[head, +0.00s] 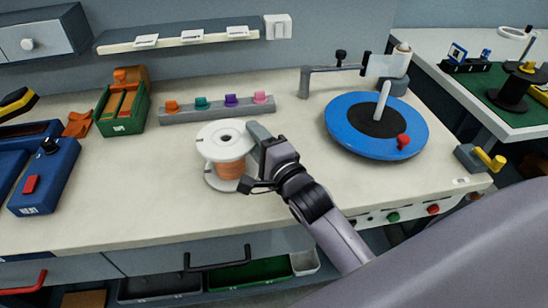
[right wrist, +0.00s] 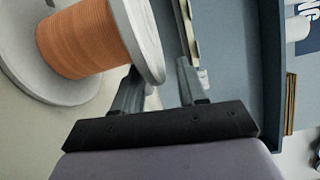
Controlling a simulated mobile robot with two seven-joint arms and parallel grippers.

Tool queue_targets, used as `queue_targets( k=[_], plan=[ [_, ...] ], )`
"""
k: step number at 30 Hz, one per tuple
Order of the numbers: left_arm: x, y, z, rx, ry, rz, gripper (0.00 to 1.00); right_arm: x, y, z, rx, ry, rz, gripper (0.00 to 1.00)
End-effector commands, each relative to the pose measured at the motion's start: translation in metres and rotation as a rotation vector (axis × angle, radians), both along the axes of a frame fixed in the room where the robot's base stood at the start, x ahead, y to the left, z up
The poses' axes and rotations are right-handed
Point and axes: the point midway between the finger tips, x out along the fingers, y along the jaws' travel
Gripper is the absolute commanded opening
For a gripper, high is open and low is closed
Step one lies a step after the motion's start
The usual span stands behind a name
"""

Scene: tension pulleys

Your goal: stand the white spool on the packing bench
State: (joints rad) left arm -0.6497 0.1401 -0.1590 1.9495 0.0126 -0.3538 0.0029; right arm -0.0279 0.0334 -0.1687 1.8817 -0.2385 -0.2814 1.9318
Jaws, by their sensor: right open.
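The white spool (head: 221,140), wound with copper-orange wire, stands upright on the pale bench top (head: 290,200) in the head view. It also shows large and tilted at the upper left of the right wrist view (right wrist: 138,30). My right gripper (head: 250,158) is open, at the right side of the spool with its fingers reaching toward it. In the right wrist view, a flange edge overlaps the gap between the fingers of the gripper (right wrist: 160,75); I cannot tell whether they touch. My left gripper is not in view. No label shows which surface is the packing bench.
A blue turntable (head: 345,135) with a post and red knob is to the right. A rack of coloured pegs (head: 217,108) stands behind the spool. A second bench with a green mat (head: 492,85) is at far right. The bench front left of centre is clear.

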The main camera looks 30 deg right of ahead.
Motion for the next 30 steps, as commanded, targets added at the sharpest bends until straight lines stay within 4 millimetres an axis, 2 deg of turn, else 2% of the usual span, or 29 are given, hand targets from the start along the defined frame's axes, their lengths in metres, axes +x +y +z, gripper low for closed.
queue_targets(
  k=[9,16,22,30],
  plan=[
    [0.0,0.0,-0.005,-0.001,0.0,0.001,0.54,-0.055,-0.006,-0.002,0.002,0.002,-0.001,0.42],
    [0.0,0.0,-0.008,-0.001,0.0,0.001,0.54,-0.087,-0.009,-0.002,0.002,0.001,-0.002,0.42],
    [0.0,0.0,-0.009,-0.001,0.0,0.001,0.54,-0.101,-0.011,-0.001,0.0,0.0,-0.002,0.42],
    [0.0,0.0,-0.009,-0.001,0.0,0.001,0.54,-0.104,-0.011,0.0,0.0,-0.002,-0.002,0.42]
  ],
)
